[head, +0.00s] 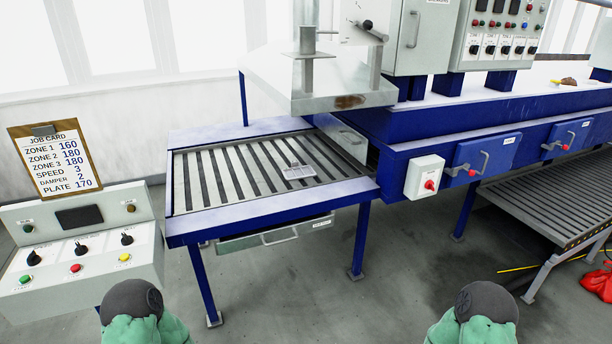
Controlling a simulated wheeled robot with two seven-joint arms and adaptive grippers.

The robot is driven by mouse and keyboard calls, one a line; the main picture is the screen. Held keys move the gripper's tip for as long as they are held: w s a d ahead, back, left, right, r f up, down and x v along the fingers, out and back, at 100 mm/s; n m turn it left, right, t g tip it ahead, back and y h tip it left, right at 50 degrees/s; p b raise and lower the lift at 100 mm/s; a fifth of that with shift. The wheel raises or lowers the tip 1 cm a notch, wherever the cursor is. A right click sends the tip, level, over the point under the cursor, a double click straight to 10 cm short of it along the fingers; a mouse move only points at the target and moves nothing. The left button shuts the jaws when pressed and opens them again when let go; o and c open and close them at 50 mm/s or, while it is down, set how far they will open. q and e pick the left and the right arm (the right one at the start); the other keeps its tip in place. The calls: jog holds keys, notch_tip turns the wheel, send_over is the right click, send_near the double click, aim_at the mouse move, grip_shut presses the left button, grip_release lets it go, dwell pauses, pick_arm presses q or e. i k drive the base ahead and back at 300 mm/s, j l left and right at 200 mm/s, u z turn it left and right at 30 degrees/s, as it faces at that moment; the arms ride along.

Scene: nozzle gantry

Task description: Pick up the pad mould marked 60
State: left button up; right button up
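No mould with a readable 60 shows in the head view. A small pale grey flat piece (299,172) with a ridged or patterned top lies on the slatted bed of the blue-framed table (272,212). It is too small to tell whether it is a pad mould or carries a mark. Only parts of my two arms, green with dark round caps, show at the bottom edge. Neither gripper is in view, and nothing is seen held.
A drawer (275,236) with a handle sits under the table. A metal hood (330,85) stands behind it. A control console (80,250) and a job card (58,160) are at the left. A slatted conveyor (555,195) and red object (598,282) are at the right. Open floor lies between.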

aim_at(295, 173)
jog(key=i+l, duration=0.15)
jog(key=l, duration=0.2)
jog(key=i+l+u, duration=0.1)
jog(key=l, duration=0.2)
jog(key=i+l, duration=0.2)
jog(key=l, duration=0.15)
jog(key=i+l+u, duration=0.1)
jog(key=l, duration=0.25)
jog(key=i+l, duration=0.2)
jog(key=l, duration=0.15)
jog(key=i+l+u, duration=0.1)
jog(key=l, duration=0.25)
jog(key=i+j, duration=0.05)
